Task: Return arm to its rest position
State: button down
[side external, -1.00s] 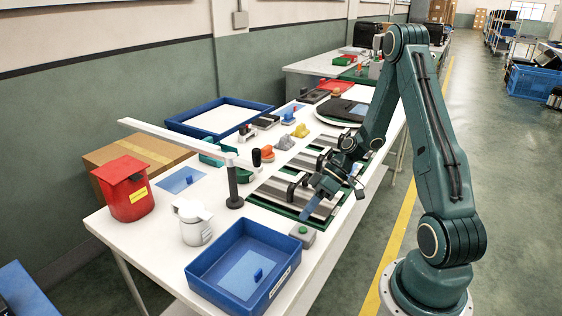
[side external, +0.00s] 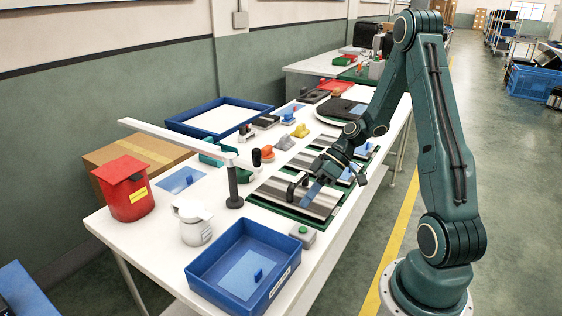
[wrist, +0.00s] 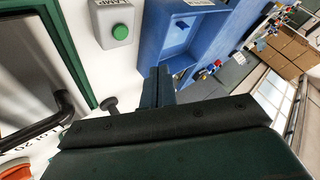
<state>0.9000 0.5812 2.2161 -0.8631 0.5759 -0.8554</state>
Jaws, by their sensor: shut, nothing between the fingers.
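My gripper (side external: 312,194) is over the right side of the nearest silver plate (side external: 268,188) in the side view, with its fingers pointing down toward the front. Its fingers are together and hold nothing; they also show closed in the wrist view (wrist: 158,88). My arm is bent high at the elbow and leans out over the table's right edge. The nearest plate has a dark handle (side external: 291,191), partly beside my gripper; a dark handle (wrist: 50,122) also shows at left in the wrist view.
A grey box with a green button (side external: 302,235) and a blue bin (side external: 205,283) stand at the near end. A dark post (side external: 234,190) carries a white bar. A white lidded jar (side external: 195,230) and red container (side external: 127,200) stand left.

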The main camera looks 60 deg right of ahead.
jog(key=shift+a+r, duration=0.1)
jog(key=s+a+r+g+h, duration=0.1)
jog(key=s+a+r+h, duration=0.3)
jog(key=a+r+h, duration=0.55)
jog(key=s+a+r+m+t+y, duration=0.1)
jog(key=s+r+m, duration=0.3)
jog(key=s+r, duration=0.5)
jog(key=shift+s+a+r+t, duration=0.3)
jog(key=shift+a+r+t, duration=0.2)
jog(key=shift+t, duration=0.4)
dwell(0.7)
